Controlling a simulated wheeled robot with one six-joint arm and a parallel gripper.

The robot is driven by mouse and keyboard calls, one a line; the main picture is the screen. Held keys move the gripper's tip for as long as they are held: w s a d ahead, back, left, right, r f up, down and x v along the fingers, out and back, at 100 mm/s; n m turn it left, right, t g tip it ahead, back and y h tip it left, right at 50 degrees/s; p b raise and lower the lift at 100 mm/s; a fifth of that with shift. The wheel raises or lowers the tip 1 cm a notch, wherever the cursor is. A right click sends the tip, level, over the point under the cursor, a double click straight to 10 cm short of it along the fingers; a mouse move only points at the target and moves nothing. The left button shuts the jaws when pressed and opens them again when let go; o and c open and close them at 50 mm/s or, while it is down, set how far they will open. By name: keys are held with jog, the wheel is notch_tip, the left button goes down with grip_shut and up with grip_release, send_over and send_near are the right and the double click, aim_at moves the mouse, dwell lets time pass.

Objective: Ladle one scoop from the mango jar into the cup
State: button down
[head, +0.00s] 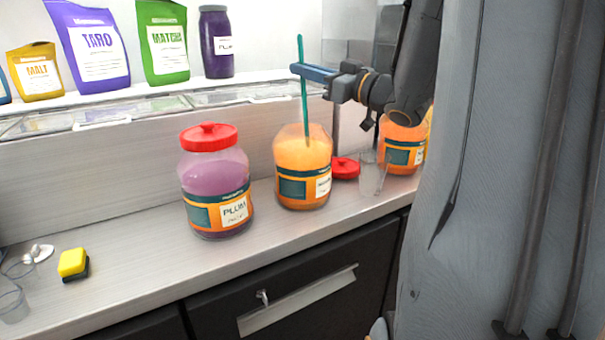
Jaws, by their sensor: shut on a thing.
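An open jar of orange contents (302,160) stands on the counter in the head view. Its label is too small to read surely. My gripper (302,71) is above this jar, shut on the upper part of a teal ladle handle (305,110). The handle stands nearly upright, and its lower end goes into the jar's orange contents, where the bowl is hidden. A clear cup (367,168) appears to stand on the counter to the right of the jar; its contents cannot be made out. A red lid (345,168) lies between jar and cup.
A red-lidded plum jar (215,180) stands left of the open jar. Another orange jar (401,150) stands at the right, partly behind my arm. A yellow sponge (73,263) lies at the left. A shelf with bags (95,45) runs behind.

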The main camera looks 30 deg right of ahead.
jog(key=shift+r, duration=0.15)
notch_tip(320, 180, up, 13)
jog(key=p, duration=1.1)
dwell(0.8)
jog(key=shift+r, duration=0.1)
